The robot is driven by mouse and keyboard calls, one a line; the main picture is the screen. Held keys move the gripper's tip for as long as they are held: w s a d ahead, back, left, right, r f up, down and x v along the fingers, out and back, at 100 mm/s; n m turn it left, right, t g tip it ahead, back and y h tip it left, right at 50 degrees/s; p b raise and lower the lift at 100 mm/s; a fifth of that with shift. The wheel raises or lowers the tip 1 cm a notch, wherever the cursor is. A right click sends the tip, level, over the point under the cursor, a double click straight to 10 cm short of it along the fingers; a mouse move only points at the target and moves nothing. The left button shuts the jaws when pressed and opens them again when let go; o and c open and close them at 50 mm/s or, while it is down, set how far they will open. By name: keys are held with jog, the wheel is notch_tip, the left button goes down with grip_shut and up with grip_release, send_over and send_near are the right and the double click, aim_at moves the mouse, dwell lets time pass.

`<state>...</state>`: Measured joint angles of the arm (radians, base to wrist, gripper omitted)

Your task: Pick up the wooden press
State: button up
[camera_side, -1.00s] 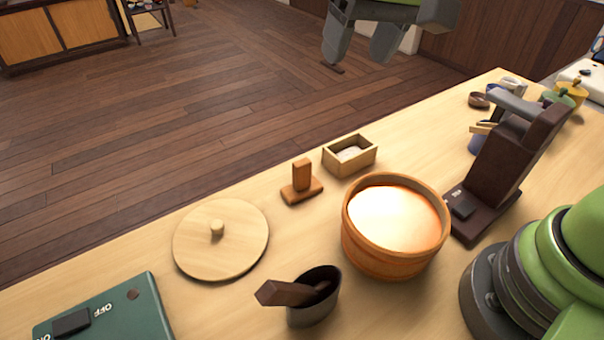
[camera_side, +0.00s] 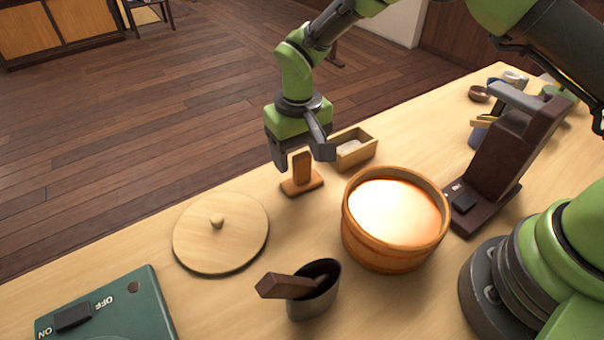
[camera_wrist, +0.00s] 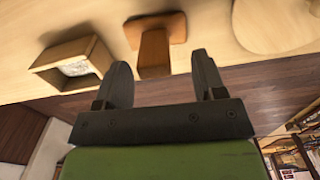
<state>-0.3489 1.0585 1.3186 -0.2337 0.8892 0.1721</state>
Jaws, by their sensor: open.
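The wooden press (camera_side: 302,175) is a small reddish-brown block with an upright handle on a flat base. It stands on the table between the round lid and the small wooden box. My gripper (camera_side: 300,164) is open, pointing down, with its fingers at the top of the press's handle in the side view. In the wrist view the press (camera_wrist: 155,45) shows just ahead of my gripper (camera_wrist: 163,75), between the lines of the two fingers. Nothing is held. Whether the fingers straddle the handle is not clear.
A small wooden box (camera_side: 362,157) with white contents stands close to the right of my gripper. A wooden tub (camera_side: 375,244), a round lid (camera_side: 200,243), a dark cup with a paddle (camera_side: 318,300) and a green switch panel (camera_side: 125,315) are nearby. A brown stand (camera_side: 497,165) is at right.

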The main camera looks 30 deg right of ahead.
aim_at(302, 181)
jog(key=f, duration=0.4)
jog(key=shift+s+d+f, duration=0.15)
jog(key=shift+d+f, duration=0.1)
jog(key=shift+f, duration=0.05)
jog(key=shift+c, duration=0.5)
jog(key=c, duration=0.9)
jog(key=shift+r, duration=0.15)
